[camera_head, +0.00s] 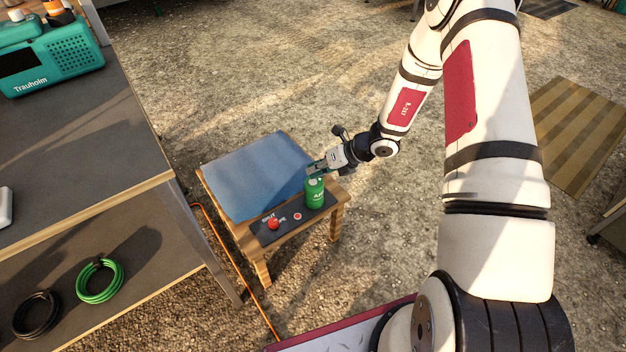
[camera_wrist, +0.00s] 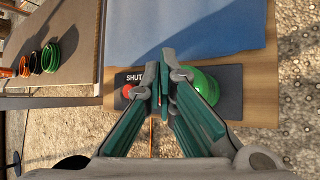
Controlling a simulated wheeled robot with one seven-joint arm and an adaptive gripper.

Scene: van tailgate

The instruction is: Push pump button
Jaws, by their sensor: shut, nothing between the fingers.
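A dark panel (camera_head: 284,230) lies along the front edge of a small wooden table; it also shows in the wrist view (camera_wrist: 232,104). A red round button (camera_head: 273,224) stands at its left end, partly behind my fingers in the wrist view (camera_wrist: 127,91), where "SHUT" is readable. A smaller reddish disc (camera_head: 297,216) sits to its right. A green cylinder (camera_head: 315,195) with pale lettering stands at the right end; its rounded top (camera_wrist: 208,86) shows right of my fingers. My gripper (camera_head: 311,168) is shut and empty, close above the cylinder; contact cannot be told.
A blue cloth (camera_head: 250,170) covers the back of the wooden table. On the left, a grey workbench (camera_head: 120,150) carries a teal radio (camera_head: 50,60), with coiled green (camera_head: 100,281) and black cables on its lower shelf. An orange cord (camera_head: 235,265) runs between bench and table.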

